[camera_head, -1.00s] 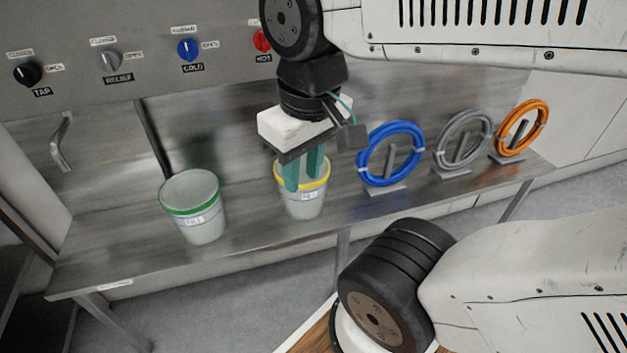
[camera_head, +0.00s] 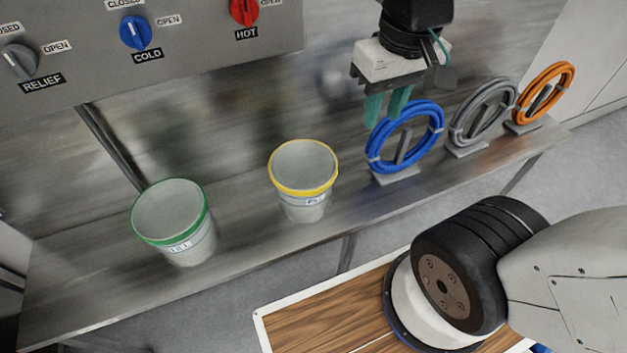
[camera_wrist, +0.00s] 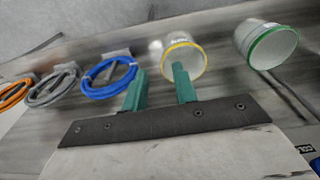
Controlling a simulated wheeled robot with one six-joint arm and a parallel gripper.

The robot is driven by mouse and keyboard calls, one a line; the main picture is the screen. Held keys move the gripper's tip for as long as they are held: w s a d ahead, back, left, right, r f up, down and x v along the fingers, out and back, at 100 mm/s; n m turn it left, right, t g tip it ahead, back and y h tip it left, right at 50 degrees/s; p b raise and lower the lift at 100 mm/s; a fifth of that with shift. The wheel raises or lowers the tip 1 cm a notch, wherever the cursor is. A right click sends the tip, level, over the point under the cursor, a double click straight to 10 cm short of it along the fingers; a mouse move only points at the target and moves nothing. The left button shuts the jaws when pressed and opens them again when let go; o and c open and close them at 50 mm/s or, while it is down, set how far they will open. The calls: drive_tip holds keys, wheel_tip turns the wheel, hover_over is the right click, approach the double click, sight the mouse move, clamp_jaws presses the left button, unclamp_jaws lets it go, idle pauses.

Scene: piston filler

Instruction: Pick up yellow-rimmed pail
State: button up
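The yellow-rimmed pail (camera_head: 303,205) stands upright on the metal bench, a whitish bucket with a label on its front. It also shows in the wrist view (camera_wrist: 183,59), beyond the fingertips.
A green-rimmed pail (camera_head: 187,245) stands to the left on the bench (camera_head: 100,285). Blue (camera_head: 436,110), grey (camera_head: 456,132) and orange (camera_head: 567,68) hose coils stand on holders to the right. A panel with knobs (camera_head: 135,33) is behind. Bare bench lies between the two pails.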

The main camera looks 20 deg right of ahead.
drive_tip(key=w+a+f, duration=0.4)
drive_tip(key=w+f, duration=0.3)
drive_tip(key=w, duration=0.2)
drive_tip(key=w+a+f, duration=0.2)
drive_tip(key=a+f, duration=0.1)
drive_tip(key=f, duration=0.5)
drive_tip(key=w+a+f+n, duration=0.1)
drive_tip(key=w+a+f, duration=0.2)
drive_tip(key=f, duration=0.6)
drive_tip(key=w+a+f+n+g, duration=0.1)
drive_tip(key=a+f, duration=0.3)
drive_tip(key=f, duration=0.4)
drive_tip(key=shift+w+f, duration=0.35)
drive_tip(key=shift+w, duration=0.4)
clamp_jaws()
